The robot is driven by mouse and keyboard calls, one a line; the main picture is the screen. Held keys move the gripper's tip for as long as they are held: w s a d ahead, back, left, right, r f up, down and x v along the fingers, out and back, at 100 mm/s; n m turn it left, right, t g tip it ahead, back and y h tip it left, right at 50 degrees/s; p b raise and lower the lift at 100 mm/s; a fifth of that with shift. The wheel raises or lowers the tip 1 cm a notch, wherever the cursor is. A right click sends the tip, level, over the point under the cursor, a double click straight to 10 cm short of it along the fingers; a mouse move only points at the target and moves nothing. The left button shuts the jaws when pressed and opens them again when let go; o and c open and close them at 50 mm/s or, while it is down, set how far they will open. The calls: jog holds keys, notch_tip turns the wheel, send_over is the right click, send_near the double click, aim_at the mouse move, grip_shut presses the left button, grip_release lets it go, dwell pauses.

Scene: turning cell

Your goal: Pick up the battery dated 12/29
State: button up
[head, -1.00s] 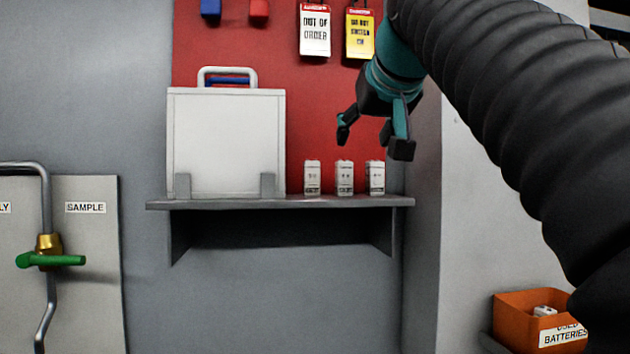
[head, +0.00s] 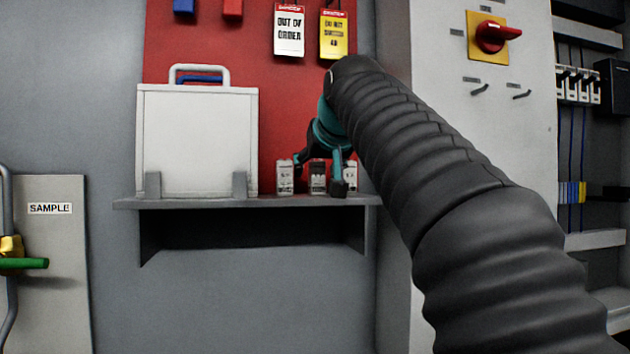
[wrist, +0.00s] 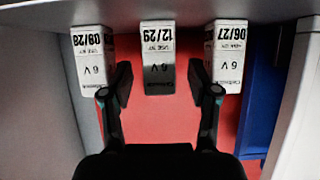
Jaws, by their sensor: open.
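The battery dated 12/29 (wrist: 158,60) is the middle one of three white and grey batteries in the wrist view, where its print is upside down. The middle battery (head: 318,184) stands upright on the shelf (head: 240,203) in the head view, partly hidden by my gripper. My gripper (wrist: 160,98) is open and empty, with one finger toward each side of the 12/29 battery and a gap on both sides. In the head view my gripper (head: 319,172) is in front of the batteries.
A white case (head: 197,140) stands left on the shelf. Two tags, one an out of order tag (head: 289,32), hang above on the red board.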

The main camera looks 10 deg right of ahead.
jog(key=shift+w+f, duration=0.25)
jog(key=shift+w, duration=0.3)
jog(key=shift+c, duration=0.2)
grip_shut()
jog(key=shift+r, duration=0.15)
